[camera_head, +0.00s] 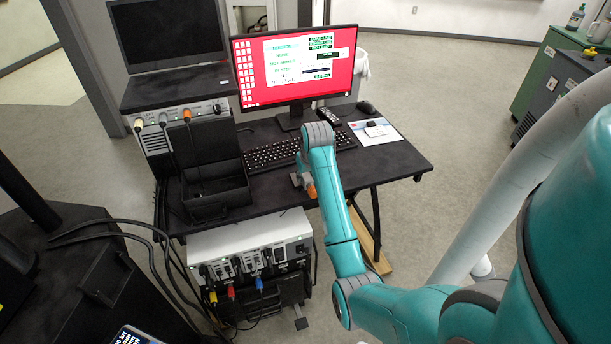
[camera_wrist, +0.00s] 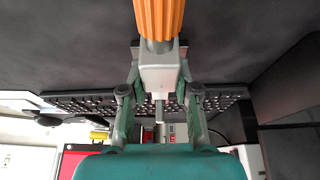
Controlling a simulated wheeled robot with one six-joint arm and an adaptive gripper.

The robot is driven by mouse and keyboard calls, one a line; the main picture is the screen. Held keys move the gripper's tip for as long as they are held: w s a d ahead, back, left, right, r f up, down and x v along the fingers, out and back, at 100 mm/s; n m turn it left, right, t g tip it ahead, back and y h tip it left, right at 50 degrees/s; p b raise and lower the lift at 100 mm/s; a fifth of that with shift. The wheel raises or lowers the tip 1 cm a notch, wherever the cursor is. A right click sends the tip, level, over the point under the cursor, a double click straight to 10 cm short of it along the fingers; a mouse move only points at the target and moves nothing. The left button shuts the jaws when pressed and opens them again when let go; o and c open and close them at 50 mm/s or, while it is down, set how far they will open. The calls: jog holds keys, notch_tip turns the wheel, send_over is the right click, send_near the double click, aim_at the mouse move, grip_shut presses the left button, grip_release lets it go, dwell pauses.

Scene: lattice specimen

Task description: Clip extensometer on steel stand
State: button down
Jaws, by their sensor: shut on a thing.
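My gripper (camera_wrist: 158,88) is shut on a pale grey block with a ribbed orange grip, which looks like the extensometer (camera_wrist: 157,73). The block sits between the two fingers in the wrist view, with a short grey pin at its lower end. In the head view my gripper (camera_head: 302,178) is over the desk in front of the keyboard. Part of the held extensometer (camera_head: 312,191) shows orange there, and my arm hides some of it. I cannot make out the steel stand in either view.
The black desk (camera_head: 385,162) holds a keyboard (camera_head: 272,155), a monitor (camera_head: 295,65) with a red screen and an open black case (camera_head: 215,192) left of my gripper. A mouse (camera_head: 366,107) and a paper (camera_head: 375,132) lie at the right. The desk's front right is clear.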

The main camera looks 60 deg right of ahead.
aim_at(307, 175)
jog(key=shift+w+d, duration=0.2)
jog(key=shift+w, duration=0.05)
dwell(0.6)
dwell(0.3)
jog(key=c, duration=0.8)
grip_release()
jog(key=shift+o, duration=0.4)
jog(key=o, duration=0.4)
jog(key=shift+o, duration=0.2)
jog(key=shift+r, duration=0.1)
jog(key=shift+v, duration=2.45)
